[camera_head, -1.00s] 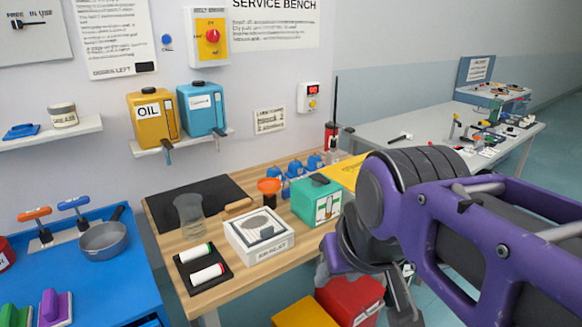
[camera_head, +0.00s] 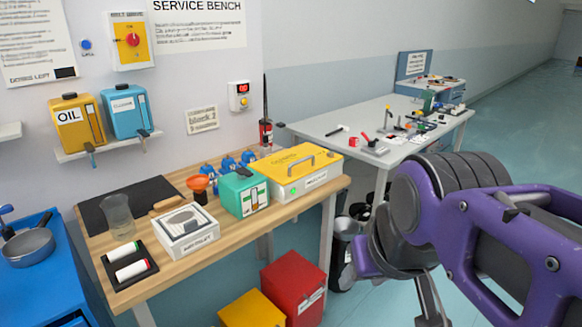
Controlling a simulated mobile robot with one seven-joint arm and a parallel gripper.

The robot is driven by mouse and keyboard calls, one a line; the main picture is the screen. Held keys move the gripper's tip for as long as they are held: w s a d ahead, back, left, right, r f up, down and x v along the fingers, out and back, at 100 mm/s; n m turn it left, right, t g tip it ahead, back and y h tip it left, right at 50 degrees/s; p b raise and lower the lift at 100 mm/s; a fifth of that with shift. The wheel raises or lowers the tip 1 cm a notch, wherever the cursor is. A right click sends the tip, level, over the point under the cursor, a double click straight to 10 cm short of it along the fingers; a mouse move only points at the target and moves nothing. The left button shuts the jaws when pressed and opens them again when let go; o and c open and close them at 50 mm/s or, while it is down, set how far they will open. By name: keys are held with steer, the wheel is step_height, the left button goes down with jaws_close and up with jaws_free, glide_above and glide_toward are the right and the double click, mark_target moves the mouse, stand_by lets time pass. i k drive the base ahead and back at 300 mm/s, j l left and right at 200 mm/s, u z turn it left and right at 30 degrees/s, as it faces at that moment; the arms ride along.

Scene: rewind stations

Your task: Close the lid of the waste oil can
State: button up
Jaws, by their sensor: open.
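A red box-shaped container (camera_head: 293,288) stands on the floor below the front of the bench, with a small white label too small to read. A yellow container (camera_head: 252,312) stands to its left, cut by the lower edge. Dark cylindrical cans (camera_head: 342,258) stand behind, near the bench leg. I cannot tell from the labels which is the waste oil can, or how its lid stands. My gripper (camera_head: 428,305) points down at the lower right, partly cut off by the frame. It is open, with nothing seen in it, apart from the containers and to their right.
The wooden bench (camera_head: 225,232) holds a yellow case (camera_head: 297,166), a green box (camera_head: 242,193) and a white boxed device (camera_head: 185,232). A grey table (camera_head: 345,118) with tools stands behind. A blue cabinet (camera_head: 60,280) is at left. Open floor lies at right.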

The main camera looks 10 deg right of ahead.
mark_target(341, 199)
steer(key=l+z, duration=0.15)
steer(key=k+l+z, duration=0.1)
steer(key=l, duration=0.2)
steer(key=i+l, duration=0.45)
steer(key=i, duration=0.2)
steer(key=i+l+u, duration=0.1)
steer(key=i+l, duration=0.3)
steer(key=i, duration=0.25)
steer(key=i+l, duration=0.5)
steer(key=i+l+u, duration=0.15)
steer(key=l, duration=0.2)
steer(key=i+l+u, duration=0.1)
steer(key=l, duration=0.25)
steer(key=i+l+u, duration=0.15)
steer(key=l, duration=0.25)
steer(key=k+l+u, duration=0.3)
steer(key=k+l, duration=0.15)
steer(key=i+j+z, duration=0.5)
steer(key=i+j, duration=0.2)
steer(key=j, duration=0.2)
